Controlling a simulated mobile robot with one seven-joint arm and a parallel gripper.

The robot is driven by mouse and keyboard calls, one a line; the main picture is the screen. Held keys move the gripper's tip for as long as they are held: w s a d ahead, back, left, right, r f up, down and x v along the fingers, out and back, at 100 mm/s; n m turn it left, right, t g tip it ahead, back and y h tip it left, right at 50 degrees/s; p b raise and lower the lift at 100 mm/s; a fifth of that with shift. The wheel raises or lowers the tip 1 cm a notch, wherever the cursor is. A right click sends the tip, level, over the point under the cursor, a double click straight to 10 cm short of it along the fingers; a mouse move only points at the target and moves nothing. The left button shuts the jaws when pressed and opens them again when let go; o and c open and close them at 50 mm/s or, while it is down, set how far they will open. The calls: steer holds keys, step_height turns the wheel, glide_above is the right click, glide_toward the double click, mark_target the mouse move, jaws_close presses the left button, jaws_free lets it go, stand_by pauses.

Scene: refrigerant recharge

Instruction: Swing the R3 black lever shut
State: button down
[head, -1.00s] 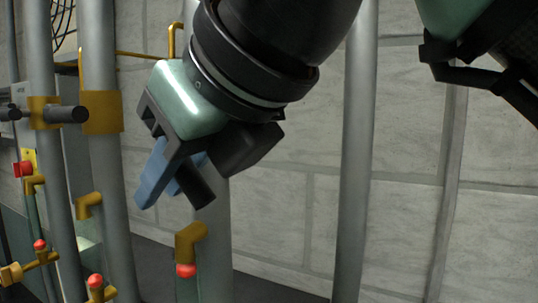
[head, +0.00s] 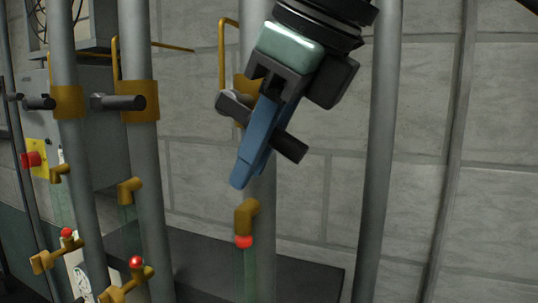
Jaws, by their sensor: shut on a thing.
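My gripper (head: 250,168), with blue fingers, points down and slightly left in front of the third grey pipe from the left. It is shut on a black lever (head: 290,147) on that pipe. The lever's round grip sticks out right of the fingers and slopes down to the right. Its other end (head: 232,103) shows left of the fingers, beside a brass collar (head: 243,86). The fingers hide the lever's middle. I see no readable R3 label.
Two similar black levers (head: 40,103) (head: 118,102) stick out at brass collars on the pipes to the left. Brass elbows with red tips stand below, one under my gripper (head: 246,218). Another grey pipe (head: 383,150) stands close on the right.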

steer(key=c, duration=0.8)
jaws_free()
steer(key=shift+o, duration=0.2)
steer(key=shift+a, duration=0.1)
